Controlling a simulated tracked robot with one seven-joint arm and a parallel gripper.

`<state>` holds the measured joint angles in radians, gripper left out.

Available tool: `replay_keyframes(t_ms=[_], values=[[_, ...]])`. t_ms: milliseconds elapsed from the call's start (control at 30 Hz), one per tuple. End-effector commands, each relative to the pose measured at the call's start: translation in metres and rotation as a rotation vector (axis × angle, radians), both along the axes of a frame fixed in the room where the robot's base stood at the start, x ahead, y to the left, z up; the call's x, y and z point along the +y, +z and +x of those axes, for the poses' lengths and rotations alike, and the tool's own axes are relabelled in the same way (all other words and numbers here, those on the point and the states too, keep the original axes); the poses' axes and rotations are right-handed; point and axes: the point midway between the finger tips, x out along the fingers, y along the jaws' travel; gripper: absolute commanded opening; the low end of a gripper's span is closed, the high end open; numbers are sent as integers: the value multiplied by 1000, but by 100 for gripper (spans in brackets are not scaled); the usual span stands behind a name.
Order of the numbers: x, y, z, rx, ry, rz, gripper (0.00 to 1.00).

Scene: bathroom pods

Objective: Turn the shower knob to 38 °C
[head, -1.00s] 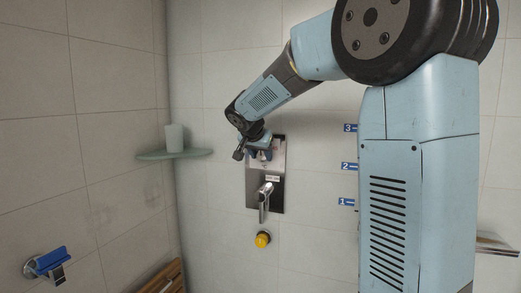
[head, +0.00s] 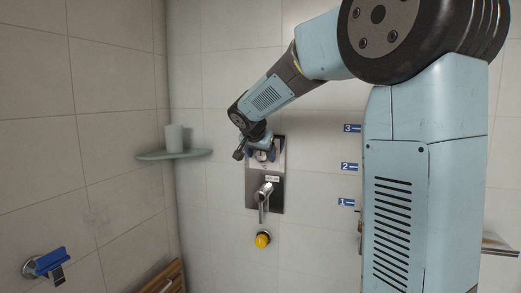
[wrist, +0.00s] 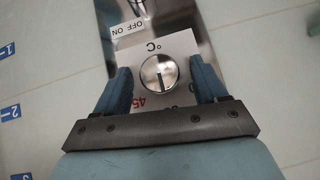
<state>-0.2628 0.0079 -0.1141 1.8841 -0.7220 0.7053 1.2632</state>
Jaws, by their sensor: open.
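The shower knob (wrist: 159,72) is a round silver dial with a dark pointer line, set on a white scale plate (wrist: 182,42). The wrist view is upside down; a red 45 and the °C mark show, and other numbers are partly hidden by my gripper. My gripper (wrist: 164,84) is open, with one blue finger on each side of the knob and visible gaps between. In the head view my gripper (head: 262,152) is at the upper part of the metal shower panel (head: 279,196) and partly covers the knob there.
A lever handle (head: 263,197) and an OFF ON label (wrist: 128,29) are on the panel below the knob. A yellow knob (head: 262,240) is on the wall beneath. A corner shelf (head: 160,155) with a white cup (head: 174,138) is to the left. Numbered blue tags (head: 349,166) are to the right.

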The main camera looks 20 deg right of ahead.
Motion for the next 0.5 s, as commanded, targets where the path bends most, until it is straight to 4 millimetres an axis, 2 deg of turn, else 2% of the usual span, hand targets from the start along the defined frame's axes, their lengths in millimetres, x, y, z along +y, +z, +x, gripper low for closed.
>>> replay_keyframes(t_ms=[167,500], values=[[7,14,-12,-3,1,1,72],[29,61,-53,-4,2,0,72]])
